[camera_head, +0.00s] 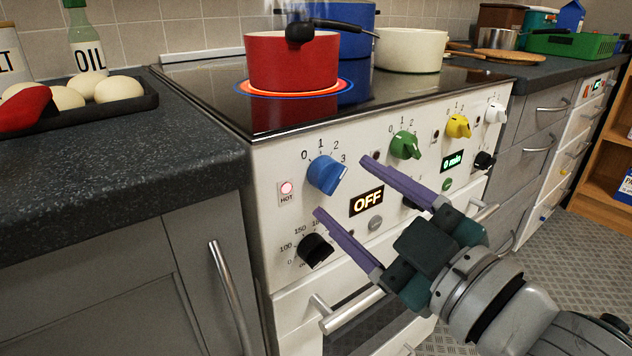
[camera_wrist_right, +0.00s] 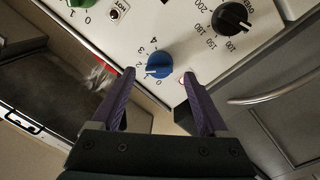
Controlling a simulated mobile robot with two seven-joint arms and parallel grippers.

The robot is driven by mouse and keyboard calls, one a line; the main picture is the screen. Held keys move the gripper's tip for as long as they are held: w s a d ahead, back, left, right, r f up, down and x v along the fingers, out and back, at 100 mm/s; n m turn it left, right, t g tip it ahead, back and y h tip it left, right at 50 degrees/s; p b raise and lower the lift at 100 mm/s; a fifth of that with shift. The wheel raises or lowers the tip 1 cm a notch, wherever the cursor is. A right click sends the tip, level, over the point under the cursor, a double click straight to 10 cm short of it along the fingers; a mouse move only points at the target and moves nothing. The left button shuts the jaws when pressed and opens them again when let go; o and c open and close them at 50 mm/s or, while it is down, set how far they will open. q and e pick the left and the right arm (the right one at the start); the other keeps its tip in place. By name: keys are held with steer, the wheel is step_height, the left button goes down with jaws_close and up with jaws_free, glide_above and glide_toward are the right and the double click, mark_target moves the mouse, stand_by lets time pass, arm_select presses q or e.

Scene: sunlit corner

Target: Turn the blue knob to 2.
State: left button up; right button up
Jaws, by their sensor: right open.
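The blue knob (camera_head: 326,175) is on the white stove front, upper left, with numbers 0 to 3 visible around it. Contact with the knob is not visible. My left gripper is out of view.
A black oven knob (camera_head: 315,250) sits below the blue one, and a green knob (camera_head: 405,145) to its right. A red pot (camera_head: 292,62) stands on a glowing burner. The oven handle (camera_head: 352,310) juts out below. The HOT lamp (camera_head: 287,187) glows.

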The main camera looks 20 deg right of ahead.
steer(key=v, duration=0.7)
steer(key=shift+p, duration=0.35)
steer(key=shift+r, duration=0.1)
steer(key=s+d+r+m+g+h+p, duration=0.2)
steer(key=d+r+m+g+h+p, duration=0.3)
steer(key=r+p, duration=0.75)
steer(key=s+a+r+m+g+p, duration=0.1)
steer(key=s+r+m+g+p, duration=0.1)
steer(key=s+r+g+p, duration=0.4)
steer(key=s+a+r+m+g+p, duration=0.1)
steer(key=s+r+m+g+p, duration=0.15)
steer(key=s+p, duration=0.7)
step_height(320, 180, up, 37)
steer(key=w+p, duration=0.1)
steer(key=p, duration=3.6)
steer(key=shift+a+g+p, duration=0.2)
steer(key=shift+g+p, duration=0.15)
steer(key=shift+p, duration=0.05)
steer(key=shift+f+n, duration=0.1)
steer(key=shift+n, duration=0.15)
